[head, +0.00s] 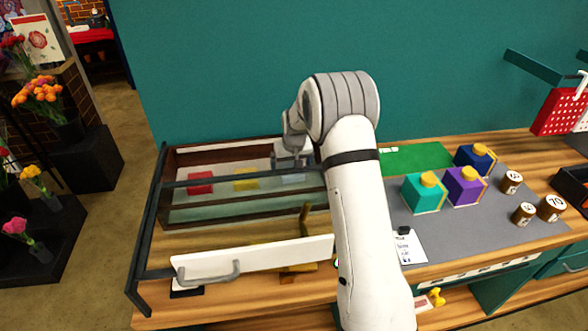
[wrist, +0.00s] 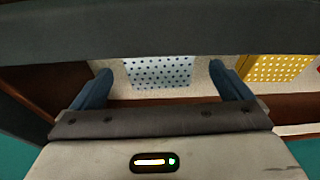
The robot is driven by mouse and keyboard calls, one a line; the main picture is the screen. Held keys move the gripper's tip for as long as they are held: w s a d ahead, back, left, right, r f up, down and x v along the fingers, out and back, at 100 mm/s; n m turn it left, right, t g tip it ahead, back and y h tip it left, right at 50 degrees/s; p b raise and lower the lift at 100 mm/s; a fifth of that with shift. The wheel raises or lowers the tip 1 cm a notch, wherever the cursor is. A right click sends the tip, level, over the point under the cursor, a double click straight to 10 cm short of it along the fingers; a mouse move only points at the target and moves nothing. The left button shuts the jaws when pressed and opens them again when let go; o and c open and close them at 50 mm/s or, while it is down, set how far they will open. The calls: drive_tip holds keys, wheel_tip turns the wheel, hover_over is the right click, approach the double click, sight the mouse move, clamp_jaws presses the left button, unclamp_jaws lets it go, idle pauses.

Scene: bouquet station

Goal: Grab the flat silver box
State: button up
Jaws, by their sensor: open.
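The flat silver box (wrist: 160,72), pale with dark dots, lies on the light floor of the display case in the wrist view. In the head view the silver box (head: 292,179) shows faintly at the right end of the row, partly hidden by my arm and the case's bar. My gripper (head: 292,162) hangs over that end of the case. In the wrist view my gripper (wrist: 161,72) is open, with one blue finger on each side of the box. No contact with the box shows. The height left between them is hard to tell.
A yellow box (head: 245,181) and a red box (head: 200,183) lie left of the silver one. The case's dark frame bar (wrist: 160,28) crosses the wrist view close by. A white handled panel (head: 255,259) is at the front. Teal and purple boxes stand right of my arm.

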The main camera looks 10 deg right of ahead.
drive_tip(key=shift+p+x, duration=0.3)
drive_tip(key=shift+x, duration=1.05)
drive_tip(key=c, duration=1.1)
drive_tip(key=shift+w+r, duration=0.1)
drive_tip(key=shift+r, duration=0.05)
drive_tip(key=shift+c, duration=0.2)
